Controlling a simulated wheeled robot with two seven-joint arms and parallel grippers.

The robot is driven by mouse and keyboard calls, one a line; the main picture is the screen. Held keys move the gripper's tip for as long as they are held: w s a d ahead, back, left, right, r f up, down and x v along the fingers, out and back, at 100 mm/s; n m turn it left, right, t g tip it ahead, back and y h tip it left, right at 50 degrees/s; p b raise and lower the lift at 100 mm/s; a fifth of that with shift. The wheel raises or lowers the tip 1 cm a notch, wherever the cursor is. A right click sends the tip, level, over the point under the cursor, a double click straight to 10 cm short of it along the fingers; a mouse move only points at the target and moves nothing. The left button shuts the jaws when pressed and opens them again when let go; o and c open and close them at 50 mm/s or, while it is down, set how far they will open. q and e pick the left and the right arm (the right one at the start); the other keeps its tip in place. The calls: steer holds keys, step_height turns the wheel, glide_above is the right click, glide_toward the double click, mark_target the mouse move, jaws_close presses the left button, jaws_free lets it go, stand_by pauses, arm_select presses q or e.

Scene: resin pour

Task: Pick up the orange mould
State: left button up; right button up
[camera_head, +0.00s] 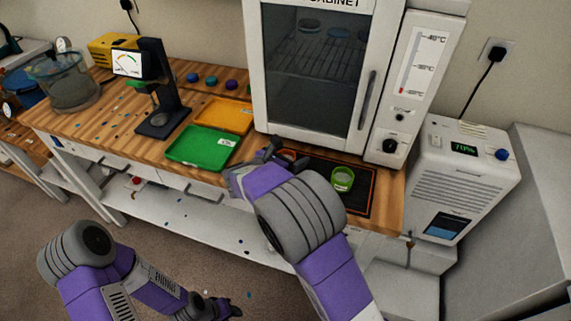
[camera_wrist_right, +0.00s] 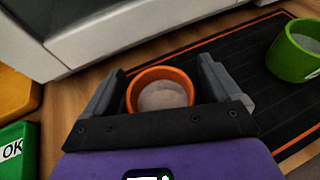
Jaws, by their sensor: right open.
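The orange mould (camera_wrist_right: 160,92) is a small round cup with a pale grey inside. In the right wrist view it sits between the two fingers of my right gripper (camera_wrist_right: 160,88), which is open. A gap shows between the right finger and the mould; the left finger is closer to its rim. In the head view my right gripper (camera_head: 268,153) is over the left end of the black mat, and the mould (camera_head: 289,154) is mostly hidden behind it. My left gripper (camera_head: 222,307) hangs low in front of the bench, far from the mould; its jaw gap is unclear.
A green mould (camera_head: 342,179) stands on the orange-edged black mat (camera_head: 359,200), right of the orange one. The white cabinet (camera_head: 315,70) rises close behind. A green tray (camera_head: 200,147) and an orange-yellow tray (camera_head: 225,115) lie to the left.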

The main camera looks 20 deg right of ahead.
steer(key=c, duration=1.1)
